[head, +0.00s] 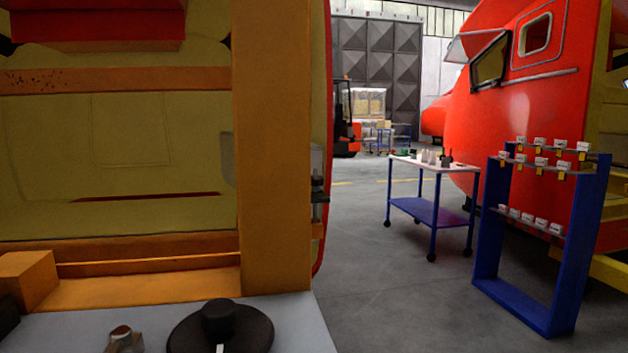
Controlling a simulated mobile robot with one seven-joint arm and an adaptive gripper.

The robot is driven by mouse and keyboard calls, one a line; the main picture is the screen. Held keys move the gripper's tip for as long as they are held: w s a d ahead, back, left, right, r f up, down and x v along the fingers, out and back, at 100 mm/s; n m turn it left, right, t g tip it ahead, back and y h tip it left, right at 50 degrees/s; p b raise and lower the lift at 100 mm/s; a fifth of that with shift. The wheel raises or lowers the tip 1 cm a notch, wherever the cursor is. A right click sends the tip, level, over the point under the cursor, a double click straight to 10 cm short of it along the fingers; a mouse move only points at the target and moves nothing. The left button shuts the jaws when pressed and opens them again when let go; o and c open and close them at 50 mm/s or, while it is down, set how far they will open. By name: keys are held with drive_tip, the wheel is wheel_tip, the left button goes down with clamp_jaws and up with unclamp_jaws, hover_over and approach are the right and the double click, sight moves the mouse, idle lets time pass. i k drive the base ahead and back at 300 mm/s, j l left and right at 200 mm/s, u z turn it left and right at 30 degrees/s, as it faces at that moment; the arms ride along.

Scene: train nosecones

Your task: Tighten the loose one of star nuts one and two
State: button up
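I cannot make out star nut one or star nut two in the head view. A small dark fitting (319,190) sits at the right edge of the orange frame post (272,140). It is too small to tell whether it is a star nut, or whether it is loose. My gripper is not in this view.
The near red nosecone (325,60) with its orange frame fills the left side. A blue rack (522,305) with several small labelled items stands at the right. A white-topped trolley (433,166) stands behind it, beside another red nosecone (520,110). Grey floor (385,285) lies clear between.

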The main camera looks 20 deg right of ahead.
sight(319, 181)
drive_tip(key=l+u, duration=0.4)
drive_tip(key=l, duration=2.6)
